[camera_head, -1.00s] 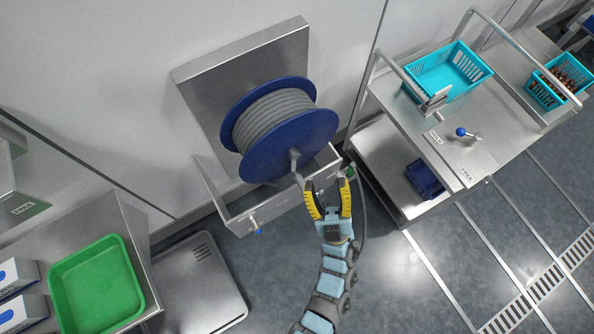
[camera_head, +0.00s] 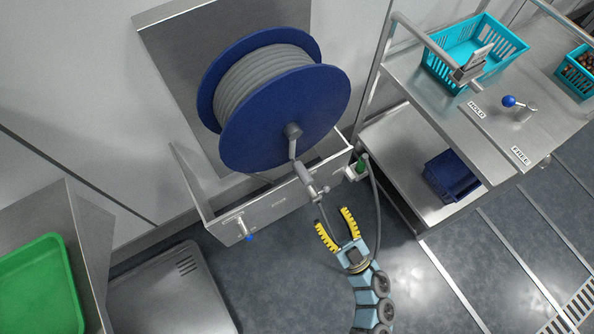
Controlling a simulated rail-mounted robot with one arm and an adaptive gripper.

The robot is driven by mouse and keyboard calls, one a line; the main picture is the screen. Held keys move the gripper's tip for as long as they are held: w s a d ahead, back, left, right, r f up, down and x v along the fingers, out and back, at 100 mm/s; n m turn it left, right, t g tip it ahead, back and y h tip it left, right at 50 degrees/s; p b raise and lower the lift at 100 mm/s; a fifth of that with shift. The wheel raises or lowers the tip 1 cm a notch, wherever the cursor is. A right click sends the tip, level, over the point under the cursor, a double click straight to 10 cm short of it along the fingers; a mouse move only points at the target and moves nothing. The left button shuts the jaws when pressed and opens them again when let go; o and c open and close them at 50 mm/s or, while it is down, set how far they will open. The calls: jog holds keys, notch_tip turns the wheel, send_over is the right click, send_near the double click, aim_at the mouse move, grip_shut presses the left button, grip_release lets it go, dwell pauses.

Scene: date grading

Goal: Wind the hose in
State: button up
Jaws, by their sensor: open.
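The blue hose reel (camera_head: 290,115) is mounted on a steel wall bracket, with grey hose (camera_head: 265,80) wound in several turns on its drum. A grey crank with a handle (camera_head: 309,183) hangs from the reel's hub, pointing down and slightly right. My gripper (camera_head: 335,228) has yellow ribbed fingers. It is open and empty, below and to the right of the crank handle, apart from it as far as this view shows. A free length of hose (camera_head: 377,200) hangs down at the right, near a green fitting (camera_head: 361,162), and passes behind my arm.
A steel trolley at the right carries a turquoise basket (camera_head: 462,50), a blue-knobbed lever (camera_head: 509,101) and HOLD and FREE labels. A dark blue crate (camera_head: 451,174) sits on its lower shelf. A green tray (camera_head: 40,290) lies at left.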

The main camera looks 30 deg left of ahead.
aim_at(297, 163)
jog(key=b+x, duration=0.1)
jog(key=x, duration=0.4)
jog(key=f+b+x, duration=0.1)
jog(key=x, duration=0.5)
jog(key=b+x, duration=0.1)
jog(key=x, duration=0.4)
jog(key=shift+w+a+f, duration=0.25)
jog(key=shift+w+a, duration=0.1)
jog(key=shift+a, duration=0.25)
grip_shut()
